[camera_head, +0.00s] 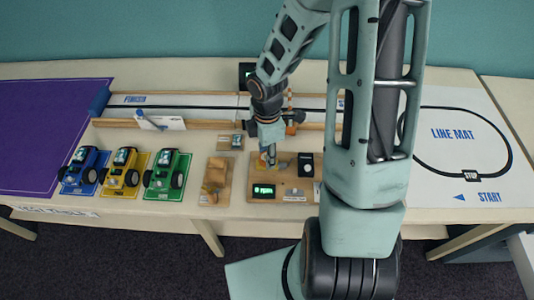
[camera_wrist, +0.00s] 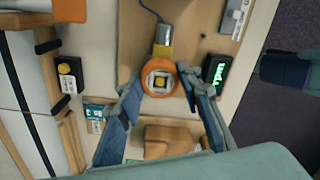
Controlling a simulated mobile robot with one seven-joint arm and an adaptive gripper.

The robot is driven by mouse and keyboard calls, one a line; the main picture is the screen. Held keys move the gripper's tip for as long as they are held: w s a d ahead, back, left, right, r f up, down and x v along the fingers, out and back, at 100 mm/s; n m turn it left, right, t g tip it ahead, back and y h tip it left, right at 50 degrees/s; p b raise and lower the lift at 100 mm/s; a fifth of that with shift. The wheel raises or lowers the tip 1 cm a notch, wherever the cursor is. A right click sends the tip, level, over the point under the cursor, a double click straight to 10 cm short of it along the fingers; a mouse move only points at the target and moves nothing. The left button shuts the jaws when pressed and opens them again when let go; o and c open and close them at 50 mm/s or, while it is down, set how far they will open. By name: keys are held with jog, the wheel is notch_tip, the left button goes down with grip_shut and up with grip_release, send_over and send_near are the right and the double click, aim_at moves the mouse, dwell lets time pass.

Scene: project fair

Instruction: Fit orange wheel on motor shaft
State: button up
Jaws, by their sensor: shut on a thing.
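In the wrist view the orange wheel (camera_wrist: 148,86) is a ring with a pale hub, held between the two fingertips of my gripper (camera_wrist: 160,85). The motor (camera_wrist: 163,42), with a silver body and a yellow end, is on the wooden board (camera_wrist: 196,50), just above the wheel in the picture. The wheel overlaps the motor's end, and the shaft is hidden or too small to see. I cannot tell whether the wheel is around the shaft or only in front of it. In the head view my gripper (camera_head: 268,158) points down over the board's left part.
The board's green-lit display (camera_head: 263,191) sits close to my gripper. A small wooden stand (camera_head: 213,183) is left of the board. Green (camera_head: 167,172), yellow (camera_head: 123,171) and blue (camera_head: 82,168) cars stand further left. A track (camera_head: 190,100) runs along the back.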

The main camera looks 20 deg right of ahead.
dwell(0.3)
jog(key=o, duration=0.9)
jog(key=o, duration=0.4)
notch_tip(320, 180, up, 8)
jog(key=p, duration=0.7)
jog(key=shift+f+p, duration=0.1)
jog(key=shift+p, duration=0.25)
